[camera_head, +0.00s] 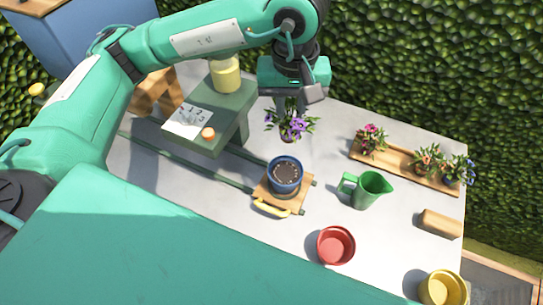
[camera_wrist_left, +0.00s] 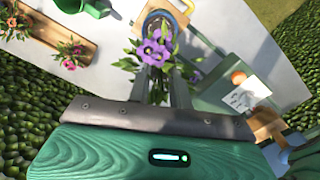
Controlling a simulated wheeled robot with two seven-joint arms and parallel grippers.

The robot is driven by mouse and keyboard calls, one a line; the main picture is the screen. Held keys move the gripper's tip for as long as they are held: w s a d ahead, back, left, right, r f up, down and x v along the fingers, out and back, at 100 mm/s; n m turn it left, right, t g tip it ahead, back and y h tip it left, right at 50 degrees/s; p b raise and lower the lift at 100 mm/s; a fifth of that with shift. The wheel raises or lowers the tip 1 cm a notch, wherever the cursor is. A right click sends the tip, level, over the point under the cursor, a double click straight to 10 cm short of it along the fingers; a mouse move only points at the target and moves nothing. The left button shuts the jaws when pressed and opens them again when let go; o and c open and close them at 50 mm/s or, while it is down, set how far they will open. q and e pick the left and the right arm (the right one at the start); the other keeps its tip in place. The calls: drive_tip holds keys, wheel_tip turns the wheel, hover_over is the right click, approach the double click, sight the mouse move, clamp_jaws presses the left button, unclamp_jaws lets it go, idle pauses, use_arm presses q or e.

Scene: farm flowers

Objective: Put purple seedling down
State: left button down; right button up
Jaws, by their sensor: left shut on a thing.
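The purple seedling (camera_head: 294,125), with purple flowers and green leaves, hangs below my left gripper (camera_head: 290,103). In the left wrist view the purple seedling (camera_wrist_left: 154,50) is between the two fingers of my left gripper (camera_wrist_left: 165,80), which is shut on it. The stem and roots are mostly hidden. A blue pot (camera_head: 285,172) filled with dark soil stands on a small wooden board (camera_head: 266,194) with a yellow handle. The seedling shows just behind the pot in the head view and overlaps the pot (camera_wrist_left: 153,18) in the wrist view. My right gripper is out of view.
A green jug (camera_head: 371,190) stands right of the pot, with a red pot (camera_head: 335,245) and yellow pot (camera_head: 443,288) in front. A wooden tray (camera_head: 396,168) holds other flowers. A green stand (camera_head: 236,112) with a yellow container (camera_head: 226,76) is at left.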

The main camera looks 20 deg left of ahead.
use_arm(q)
wheel_tip(320, 180, down, 18)
drive_tip(key=p, duration=0.3)
drive_tip(key=shift+r+p, duration=0.1)
drive_tip(key=shift+p, duration=0.2)
drive_tip(key=shift+f+b, duration=0.25)
drive_tip(key=shift+b, duration=0.1)
drive_tip(key=c, duration=1.3)
unclamp_jaws()
drive_tip(key=shift+o, duration=0.2)
drive_tip(key=shift+r, duration=0.1)
